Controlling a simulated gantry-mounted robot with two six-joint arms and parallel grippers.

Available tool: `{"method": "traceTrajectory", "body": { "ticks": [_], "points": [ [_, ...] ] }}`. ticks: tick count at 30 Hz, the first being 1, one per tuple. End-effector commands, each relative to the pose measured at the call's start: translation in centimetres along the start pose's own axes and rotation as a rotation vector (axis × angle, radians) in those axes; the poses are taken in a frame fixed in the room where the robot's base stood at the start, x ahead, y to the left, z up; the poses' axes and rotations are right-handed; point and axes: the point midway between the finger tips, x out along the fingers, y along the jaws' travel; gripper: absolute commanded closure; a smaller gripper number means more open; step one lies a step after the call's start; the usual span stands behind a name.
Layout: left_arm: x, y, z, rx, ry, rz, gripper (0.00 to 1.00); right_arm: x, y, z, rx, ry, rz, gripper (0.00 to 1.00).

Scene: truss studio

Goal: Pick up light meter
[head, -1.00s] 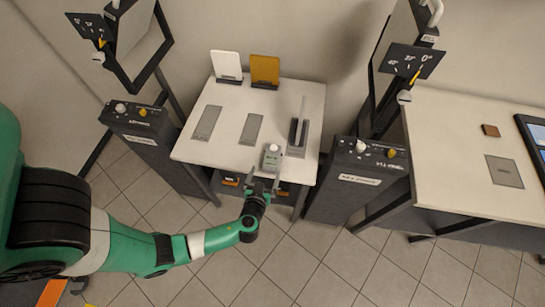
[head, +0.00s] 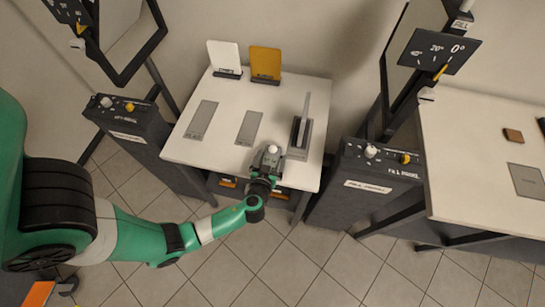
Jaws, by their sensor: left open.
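The light meter (head: 271,158), a small grey device with a white dome on top, stands near the front edge of the white table (head: 225,152). My left gripper (head: 267,168) reaches it from the front. Its open fingers are at the meter's sides. I cannot tell whether they touch it. The lower part of the meter is hidden by the gripper. My right gripper is not in view.
A white panel (head: 224,55) and a golden panel (head: 265,63) stand at the table's back. Grey mats (head: 249,128) and an upright plate in a holder (head: 300,132) lie around the meter. Control boxes (head: 378,172) flank the table on both sides.

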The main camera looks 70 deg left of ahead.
Motion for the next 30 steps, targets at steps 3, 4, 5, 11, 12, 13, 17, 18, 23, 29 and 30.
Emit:
{"method": "traceTrajectory", "body": {
  "ticks": [3,4,5,11,12,13,17,18,23,29,30],
  "points": [
    [0.0,0.0,0.0,0.0,0.0,0.0,0.0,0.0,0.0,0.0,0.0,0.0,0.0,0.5],
    [0.0,0.0,0.0,0.0,0.0,0.0,0.05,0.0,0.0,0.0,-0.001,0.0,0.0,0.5],
    [0.0,0.0,0.0,0.0,0.0,0.0,0.11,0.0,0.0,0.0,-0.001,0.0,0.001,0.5],
    [0.0,0.0,0.0,0.0,0.0,0.0,0.47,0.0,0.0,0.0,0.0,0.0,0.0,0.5],
    [0.0,0.0,0.0,0.0,0.0,0.0,0.54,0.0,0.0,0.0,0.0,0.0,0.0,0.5],
    [0.0,0.0,0.0,0.0,0.0,0.0,0.59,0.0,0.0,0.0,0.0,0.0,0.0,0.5],
    [-0.1,0.0,0.0,0.0,-0.001,0.0,0.83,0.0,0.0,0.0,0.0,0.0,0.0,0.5],
    [-0.1,0.0,0.0,0.0,0.0,0.0,0.87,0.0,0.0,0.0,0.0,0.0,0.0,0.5],
    [-0.1,0.0,0.0,0.0,0.0,0.0,0.88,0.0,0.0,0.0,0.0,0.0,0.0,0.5],
    [-0.4,0.1,-0.9,0.0,0.0,0.002,0.88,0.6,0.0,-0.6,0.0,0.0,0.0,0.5],
    [-0.6,0.1,-1.4,-0.001,0.0,0.002,0.88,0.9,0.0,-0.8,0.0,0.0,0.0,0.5]
  ]
}}
